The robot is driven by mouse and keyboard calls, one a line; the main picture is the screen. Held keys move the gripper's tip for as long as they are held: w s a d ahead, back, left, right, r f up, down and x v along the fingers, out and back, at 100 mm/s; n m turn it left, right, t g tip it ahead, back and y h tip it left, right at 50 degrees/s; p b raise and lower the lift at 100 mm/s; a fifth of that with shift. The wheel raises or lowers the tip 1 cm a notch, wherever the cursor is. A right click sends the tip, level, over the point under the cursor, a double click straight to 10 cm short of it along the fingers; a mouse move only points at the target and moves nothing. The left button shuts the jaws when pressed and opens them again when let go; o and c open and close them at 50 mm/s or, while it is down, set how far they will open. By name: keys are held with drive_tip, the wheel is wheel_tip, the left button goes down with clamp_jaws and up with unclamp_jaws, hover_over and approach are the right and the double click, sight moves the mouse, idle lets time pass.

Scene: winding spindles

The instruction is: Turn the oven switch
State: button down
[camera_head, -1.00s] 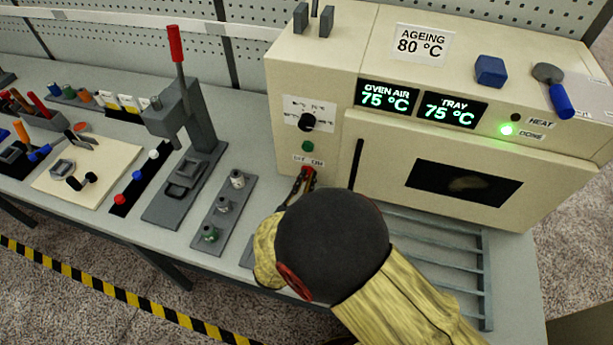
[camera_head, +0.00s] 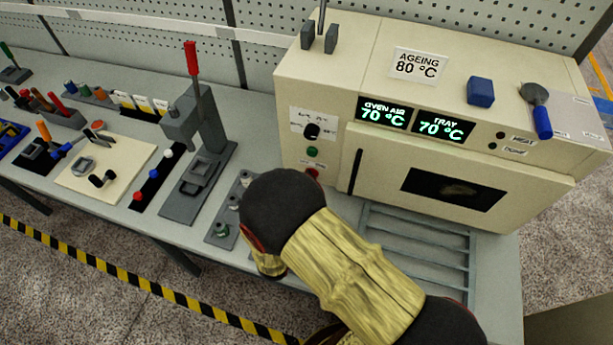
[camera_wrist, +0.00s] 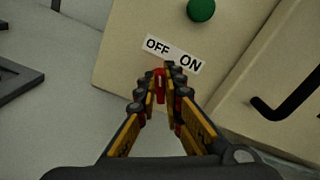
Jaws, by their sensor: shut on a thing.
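The beige oven (camera_head: 325,85) stands on the bench. Its red switch (camera_head: 312,173) shows low on the left of its front, at the edge of my arm. In the wrist view the red switch (camera_wrist: 160,84) is between my fingertips, below the label "OFF ON" (camera_wrist: 173,54). My gripper (camera_wrist: 160,88) is shut on it. In the head view my arm hides the fingers. The exact angle of the switch is hard to tell. The displays (camera_head: 415,117) read 70 °C for oven air and tray. The HEAT and DONE lamps (camera_head: 496,140) look dark.
A black knob (camera_head: 311,131) and a green button (camera_head: 312,152) sit above the switch. The oven door (camera_head: 430,178) is closed, with a slatted rack (camera_head: 420,238) in front. A press with a red-handled lever (camera_head: 192,60) and small tools stand to the left.

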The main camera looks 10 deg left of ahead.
drive_tip(key=shift+a+n+p, duration=0.1)
drive_tip(key=shift+n+p, duration=0.25)
drive_tip(key=shift+n, duration=0.25)
drive_tip(key=shift+f, duration=0.1)
drive_tip(key=c, duration=1.9)
unclamp_jaws()
drive_tip(key=shift+s, duration=0.1)
drive_tip(key=s, duration=0.8)
drive_tip(key=s+a, duration=0.1)
drive_tip(key=s, duration=0.2)
drive_tip(key=shift+s, duration=0.4)
